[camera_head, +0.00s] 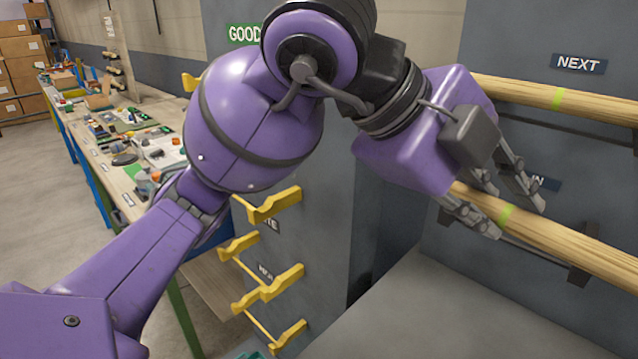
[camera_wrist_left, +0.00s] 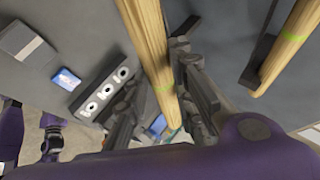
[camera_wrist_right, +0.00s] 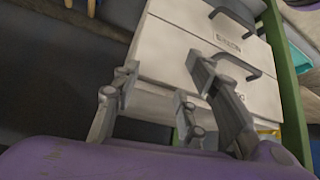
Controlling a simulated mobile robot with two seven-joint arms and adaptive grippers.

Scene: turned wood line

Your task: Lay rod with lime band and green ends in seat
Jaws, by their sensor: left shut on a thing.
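A pale wooden rod with a lime band (camera_head: 507,217) crosses the lower right of the head view. My left gripper (camera_head: 513,215) is shut on this rod around the lime band. In the left wrist view the rod (camera_wrist_left: 149,40) runs between the fingers. Several yellow notched seats (camera_head: 275,206) stick out from the grey panel's side, and the ones in view look empty. My right gripper (camera_wrist_right: 163,80) is open and empty in front of pale drawers.
A second rod with a lime band (camera_head: 558,99) lies higher, under the NEXT sign (camera_head: 578,64). Dark brackets (camera_head: 581,266) stand on the grey wall by the lower rod. A cluttered workbench (camera_head: 117,183) is at the left. Drawers (camera_wrist_right: 225,75) face my right wrist.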

